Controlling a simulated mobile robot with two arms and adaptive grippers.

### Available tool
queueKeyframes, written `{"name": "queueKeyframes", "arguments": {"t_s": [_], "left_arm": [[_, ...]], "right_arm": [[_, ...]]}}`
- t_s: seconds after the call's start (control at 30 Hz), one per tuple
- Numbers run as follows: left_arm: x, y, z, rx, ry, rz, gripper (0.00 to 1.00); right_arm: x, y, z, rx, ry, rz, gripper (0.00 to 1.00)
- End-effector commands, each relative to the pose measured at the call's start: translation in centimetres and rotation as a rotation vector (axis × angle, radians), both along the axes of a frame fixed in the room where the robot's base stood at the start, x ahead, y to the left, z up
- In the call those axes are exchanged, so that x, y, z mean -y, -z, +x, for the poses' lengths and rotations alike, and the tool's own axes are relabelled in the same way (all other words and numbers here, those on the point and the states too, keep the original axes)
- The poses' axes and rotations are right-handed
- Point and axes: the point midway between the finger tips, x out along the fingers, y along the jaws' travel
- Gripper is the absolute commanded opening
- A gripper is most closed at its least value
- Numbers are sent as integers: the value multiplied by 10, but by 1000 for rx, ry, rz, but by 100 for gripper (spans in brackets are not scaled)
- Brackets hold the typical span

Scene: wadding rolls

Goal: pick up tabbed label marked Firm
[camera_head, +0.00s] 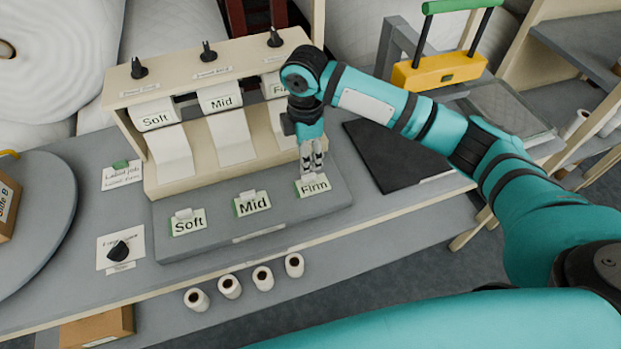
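The tabbed label marked Firm (314,188) lies on the raised grey pad (240,233), the rightmost of three labels. The labels marked Mid (252,204) and Soft (187,224) lie to its left on the same pad. My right gripper (313,168) points down just above and behind the Firm label, close to its upper edge tab. I cannot tell whether the fingertips touch the tab, or whether they are apart or closed. My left gripper is not in view.
A wooden dispenser (160,183) with Soft, Mid and Firm strips stands behind the pad. Several small white rolls (262,278) stand in front. A black mat (385,160) and a yellow tool with a green handle (440,70) are right. A round grey table (45,225) is left.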

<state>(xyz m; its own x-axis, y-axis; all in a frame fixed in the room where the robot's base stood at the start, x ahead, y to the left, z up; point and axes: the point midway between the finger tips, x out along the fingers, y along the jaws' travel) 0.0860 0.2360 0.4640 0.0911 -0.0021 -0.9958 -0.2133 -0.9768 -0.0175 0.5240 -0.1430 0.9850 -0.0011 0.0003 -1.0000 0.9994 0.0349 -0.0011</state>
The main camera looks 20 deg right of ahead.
Motion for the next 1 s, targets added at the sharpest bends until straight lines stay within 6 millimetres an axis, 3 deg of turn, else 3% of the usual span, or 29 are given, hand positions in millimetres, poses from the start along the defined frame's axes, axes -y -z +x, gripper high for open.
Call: {"name": "queueKeyframes", "arguments": {"t_s": [0.37, 0.6, 0.9, 1.0], "left_arm": [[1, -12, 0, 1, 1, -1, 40], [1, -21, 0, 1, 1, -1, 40], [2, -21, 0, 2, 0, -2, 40], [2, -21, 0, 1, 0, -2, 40]], "right_arm": [[1, 34, 0, -2, 2, -1, 39], [3, 69, 0, -1, 2, -1, 39], [3, 75, 1, 2, 0, -1, 39], [3, 75, 1, 2, 0, -1, 26]]}}
